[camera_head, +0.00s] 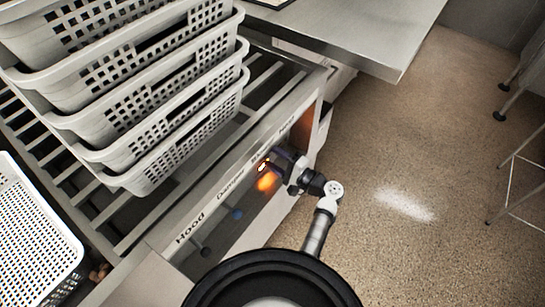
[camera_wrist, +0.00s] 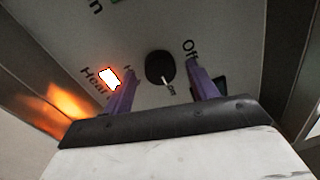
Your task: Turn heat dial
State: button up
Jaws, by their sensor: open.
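The heat dial (camera_wrist: 160,67) is a round black knob with a white pointer line on a grey panel, seen in the wrist view. The pointer line runs down and slightly right, near the small "On" label; "Off" is printed to its upper right. A glowing orange-white light (camera_wrist: 109,77) sits left of it by the word "Heat". My gripper (camera_wrist: 162,85) is open, its two purple fingers on either side of the dial; I cannot tell if they touch it. In the head view my gripper (camera_head: 277,158) is at the panel's right part and hides the dial.
A white basket (camera_head: 35,235) is at left.

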jog(key=b+v, duration=0.2)
jog(key=v, duration=1.1)
